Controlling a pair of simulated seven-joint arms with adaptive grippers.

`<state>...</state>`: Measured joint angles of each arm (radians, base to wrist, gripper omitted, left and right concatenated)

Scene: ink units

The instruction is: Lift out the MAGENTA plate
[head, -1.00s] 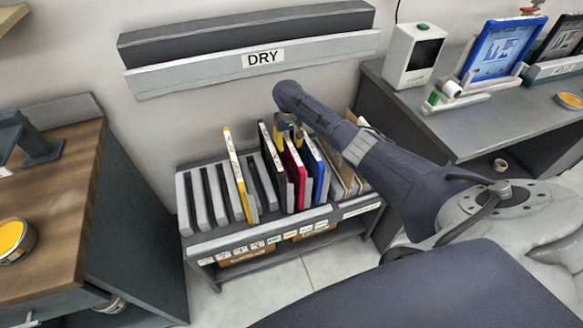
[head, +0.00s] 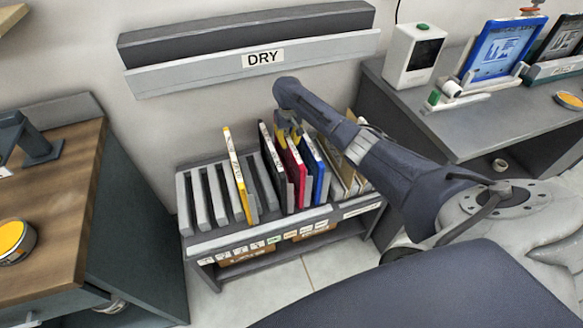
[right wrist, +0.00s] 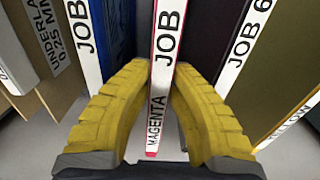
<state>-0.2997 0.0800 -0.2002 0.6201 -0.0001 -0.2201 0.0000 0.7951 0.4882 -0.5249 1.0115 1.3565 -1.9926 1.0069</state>
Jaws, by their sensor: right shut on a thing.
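The magenta plate (head: 294,168) stands upright in a slotted rack, between a black plate (head: 270,160) and a blue plate (head: 313,170). In the right wrist view its white edge (right wrist: 163,70) reads MAGENTA JOB. My right gripper (head: 288,127) is at the plate's upper edge, its yellow fingers (right wrist: 161,68) shut on it from both sides. In the head view the fingers are mostly hidden by my arm and the plates. The plate's lower part is among the rack's slots; I cannot tell whether it is lifted. My left gripper is not in view.
The rack (head: 197,244) also holds a yellow plate (head: 236,170) to the left and tan plates (head: 338,165) to the right. Its left slots are empty. A ledge labelled DRY (head: 190,78) is on the wall above. A wooden-topped bench (head: 60,190) stands left, a grey bench (head: 480,125) right.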

